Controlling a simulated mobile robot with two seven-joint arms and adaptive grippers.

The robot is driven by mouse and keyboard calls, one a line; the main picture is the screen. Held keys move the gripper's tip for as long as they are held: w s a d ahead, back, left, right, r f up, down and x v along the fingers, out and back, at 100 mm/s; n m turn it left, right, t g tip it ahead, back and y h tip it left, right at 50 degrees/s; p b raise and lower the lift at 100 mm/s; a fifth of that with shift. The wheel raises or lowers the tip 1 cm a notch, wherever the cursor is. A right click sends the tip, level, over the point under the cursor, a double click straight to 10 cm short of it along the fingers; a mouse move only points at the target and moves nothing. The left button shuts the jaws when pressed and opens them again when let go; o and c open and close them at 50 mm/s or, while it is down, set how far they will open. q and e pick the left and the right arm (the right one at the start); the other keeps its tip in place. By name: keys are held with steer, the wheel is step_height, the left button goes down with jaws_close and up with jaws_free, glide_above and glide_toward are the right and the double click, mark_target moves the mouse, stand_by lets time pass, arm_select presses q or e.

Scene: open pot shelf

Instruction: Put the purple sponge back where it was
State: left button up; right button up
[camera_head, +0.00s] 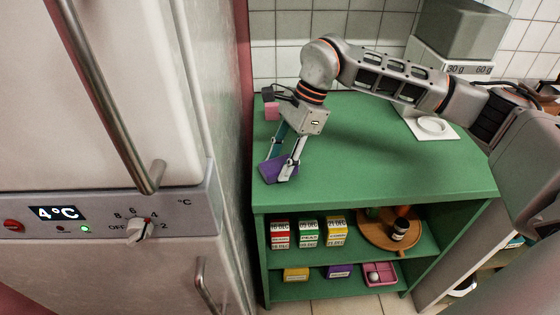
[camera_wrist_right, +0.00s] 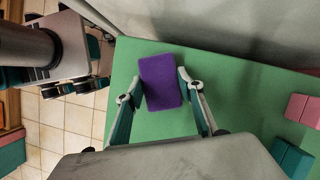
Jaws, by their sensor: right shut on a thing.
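The purple sponge (camera_head: 273,170) is at the front left corner area of the green shelf unit's top (camera_head: 365,160). My right gripper (camera_head: 283,168) is shut on it, with the fingers pointing down. In the right wrist view the sponge (camera_wrist_right: 161,82) sits between the two fingertips (camera_wrist_right: 160,86), over the green surface. I cannot tell whether it touches the top or hangs just above it.
A pink block (camera_head: 271,111) stands at the back left of the top; pink (camera_wrist_right: 300,108) and teal (camera_wrist_right: 291,158) blocks show in the wrist view. A white scale (camera_head: 432,126) is at right. The fridge (camera_head: 110,160) stands close at left. Mid-top is clear.

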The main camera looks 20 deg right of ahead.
steer(key=shift+f, duration=0.2)
steer(key=o, duration=1)
steer(key=shift+r, duration=0.25)
steer(key=p+v, duration=0.1)
steer(key=v, duration=1.1)
